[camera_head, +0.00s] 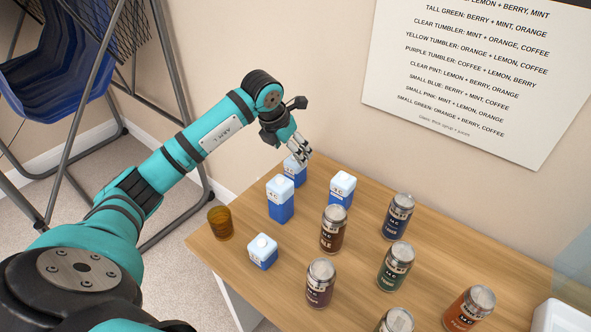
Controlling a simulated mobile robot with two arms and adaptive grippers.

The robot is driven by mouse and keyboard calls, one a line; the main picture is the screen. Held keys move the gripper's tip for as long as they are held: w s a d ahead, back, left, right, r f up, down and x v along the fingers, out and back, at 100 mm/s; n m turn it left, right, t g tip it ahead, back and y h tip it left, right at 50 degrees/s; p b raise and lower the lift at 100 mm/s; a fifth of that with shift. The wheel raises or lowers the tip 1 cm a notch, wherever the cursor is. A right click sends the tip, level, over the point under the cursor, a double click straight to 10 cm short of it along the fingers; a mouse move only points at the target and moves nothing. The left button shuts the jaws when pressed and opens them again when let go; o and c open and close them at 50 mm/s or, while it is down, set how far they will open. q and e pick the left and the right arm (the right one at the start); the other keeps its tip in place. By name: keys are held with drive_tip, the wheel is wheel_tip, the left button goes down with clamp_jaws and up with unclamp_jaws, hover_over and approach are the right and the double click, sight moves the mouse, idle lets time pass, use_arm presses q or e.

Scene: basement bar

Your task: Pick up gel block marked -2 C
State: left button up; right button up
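Blue-and-white gel blocks stand on the wooden table. One is at the back left (293,176), partly hidden behind a taller-looking block (280,203). Another block (342,188) is to the right, and a fourth-corner block (263,252) sits nearer the front left edge. Their labels are too small to read surely, so I cannot tell which is marked -2 C. My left gripper (302,152) points down just above the back-left block. Its fingers look close together, and whether they touch the block is unclear. My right gripper is not in view.
Several metal cans stand to the right, including a brown one (333,230), a blue one (398,217) and a green one (395,266). An amber cup (220,223) is at the left edge. A white container (560,317) is at the lower right. The wall is close behind.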

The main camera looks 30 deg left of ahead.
sight(299, 167)
use_arm(q)
drive_tip(key=x, duration=1)
drive_tip(key=shift+p, duration=0.35)
drive_tip(key=shift+r, duration=0.1)
drive_tip(key=c, duration=1.4)
